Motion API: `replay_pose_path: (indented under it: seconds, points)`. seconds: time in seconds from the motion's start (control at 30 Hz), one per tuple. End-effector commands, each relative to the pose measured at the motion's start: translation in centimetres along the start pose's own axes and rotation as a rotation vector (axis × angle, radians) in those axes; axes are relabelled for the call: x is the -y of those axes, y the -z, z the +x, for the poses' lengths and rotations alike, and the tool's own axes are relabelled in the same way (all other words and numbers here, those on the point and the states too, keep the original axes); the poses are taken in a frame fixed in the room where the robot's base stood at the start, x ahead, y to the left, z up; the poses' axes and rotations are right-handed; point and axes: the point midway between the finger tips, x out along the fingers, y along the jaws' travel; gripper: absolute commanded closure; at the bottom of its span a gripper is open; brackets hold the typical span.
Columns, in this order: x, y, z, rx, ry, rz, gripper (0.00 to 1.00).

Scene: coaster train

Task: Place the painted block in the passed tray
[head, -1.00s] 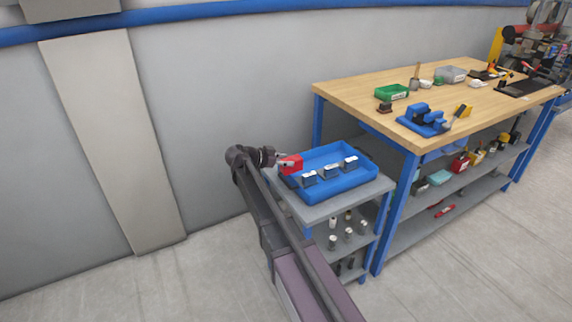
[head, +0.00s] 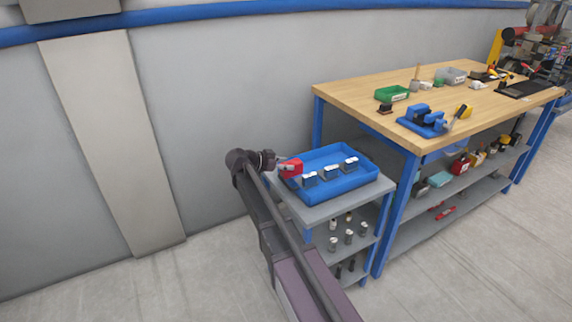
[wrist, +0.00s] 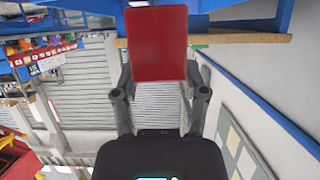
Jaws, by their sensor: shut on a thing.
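My gripper (head: 280,166) is shut on a red block (head: 292,168) at the left end of a blue tray (head: 346,187). In the wrist view the red block (wrist: 157,42) stands out between the two fingers (wrist: 160,78), its flat red face toward the camera. In the head view the block is at the tray's left rim; I cannot tell whether it touches the tray. Three dark blocks with pale tops (head: 331,172) stand in a row in the tray. A smaller green tray (head: 391,94) is on the workbench.
The blue tray is on a small grey shelf cart (head: 316,213) with several small cylinders on its lower shelf. The wooden workbench (head: 440,92) stands right behind it, carrying a blue fixture (head: 421,122) and tools. A grey wall is behind my arm.

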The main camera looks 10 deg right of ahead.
Motion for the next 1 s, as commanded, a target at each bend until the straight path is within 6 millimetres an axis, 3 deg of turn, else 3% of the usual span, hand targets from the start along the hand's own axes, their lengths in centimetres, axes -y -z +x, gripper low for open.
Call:
replay_pose_path:
  seconds: [0.03,0.07,0.13,0.17,0.67,1.0]
  points:
    - [0.0,0.1,0.0,-0.001,0.000,0.000,1.00]
    - [0.0,0.0,0.0,0.000,0.000,0.000,0.34]
    - [0.0,0.0,0.0,0.000,0.000,0.000,0.14]
    - [0.0,0.0,0.0,0.000,0.000,0.000,0.09]
    - [0.0,0.1,-0.1,0.000,0.001,0.000,0.09]
    - [0.0,1.4,-1.0,0.000,0.002,-0.001,0.09]
